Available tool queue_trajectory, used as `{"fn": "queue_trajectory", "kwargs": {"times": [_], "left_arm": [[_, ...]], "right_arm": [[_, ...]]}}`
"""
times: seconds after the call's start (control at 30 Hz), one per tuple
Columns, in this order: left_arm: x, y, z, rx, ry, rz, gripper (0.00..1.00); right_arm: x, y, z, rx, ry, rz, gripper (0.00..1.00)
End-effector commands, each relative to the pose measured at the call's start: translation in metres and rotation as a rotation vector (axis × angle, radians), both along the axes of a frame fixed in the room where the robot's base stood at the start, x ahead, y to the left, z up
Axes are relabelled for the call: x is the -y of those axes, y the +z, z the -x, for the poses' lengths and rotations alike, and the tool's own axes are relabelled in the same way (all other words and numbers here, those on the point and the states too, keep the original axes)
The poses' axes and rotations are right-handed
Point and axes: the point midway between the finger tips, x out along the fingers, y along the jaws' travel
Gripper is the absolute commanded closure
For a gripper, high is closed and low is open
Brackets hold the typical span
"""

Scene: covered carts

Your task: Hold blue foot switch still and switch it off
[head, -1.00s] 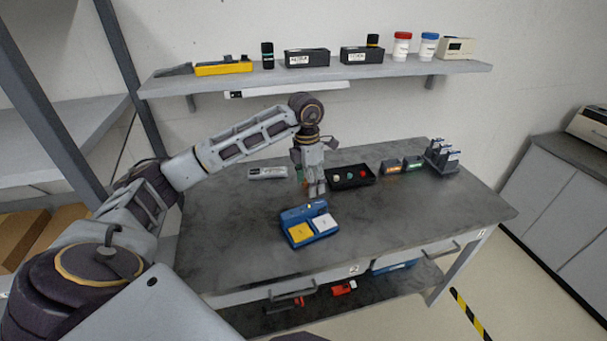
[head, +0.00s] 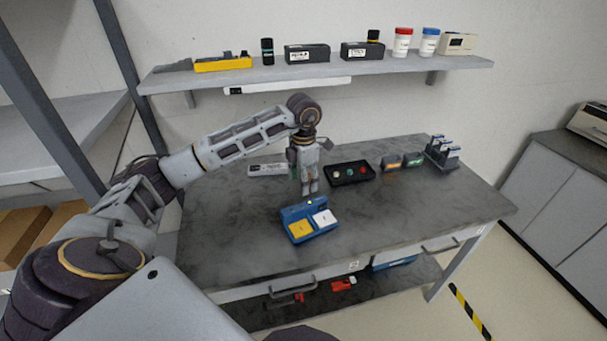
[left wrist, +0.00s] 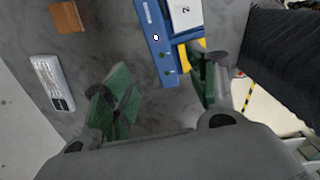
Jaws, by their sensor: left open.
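The blue foot switch (head: 318,234) sits on the grey bench, with a yellow pedal (head: 300,228) at left and a white pedal (head: 324,217) at right. My left gripper (head: 310,190) points down just behind that back part, open and empty. In the left wrist view the open fingers (left wrist: 162,92) straddle a gap near the end of the blue housing (left wrist: 156,45). One finger partly hides the yellow pedal; the white pedal (left wrist: 185,12) carries a 2. My right gripper is not in view.
A black tray with round buttons (head: 341,181) stands behind and right of the switch. A grey labelled box (head: 268,170) lies behind left. Small labelled boxes (head: 392,163) and a rack (head: 443,153) stand farther right. A shelf (head: 460,64) hangs above. The bench front is clear.

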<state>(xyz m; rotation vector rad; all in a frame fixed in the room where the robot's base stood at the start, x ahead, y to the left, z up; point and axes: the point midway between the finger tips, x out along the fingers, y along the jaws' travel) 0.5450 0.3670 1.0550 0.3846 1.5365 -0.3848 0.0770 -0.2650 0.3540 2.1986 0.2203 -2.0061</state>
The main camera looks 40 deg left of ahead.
Motion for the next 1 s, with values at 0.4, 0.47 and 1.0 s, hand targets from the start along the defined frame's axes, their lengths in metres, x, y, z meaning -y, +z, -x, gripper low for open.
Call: {"fn": "queue_trajectory", "kwargs": {"times": [0.4,0.47,1.0], "left_arm": [[0.0,-0.05,0.001,-0.002,0.0,0.0,0.42],[0.0,-0.058,0.001,-0.003,0.001,-0.001,0.42],[0.0,-0.109,0.0,0.0,0.0,-0.001,0.42]], "right_arm": [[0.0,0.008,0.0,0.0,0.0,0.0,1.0],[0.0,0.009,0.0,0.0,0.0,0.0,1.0],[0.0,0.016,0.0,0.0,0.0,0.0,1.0]]}}
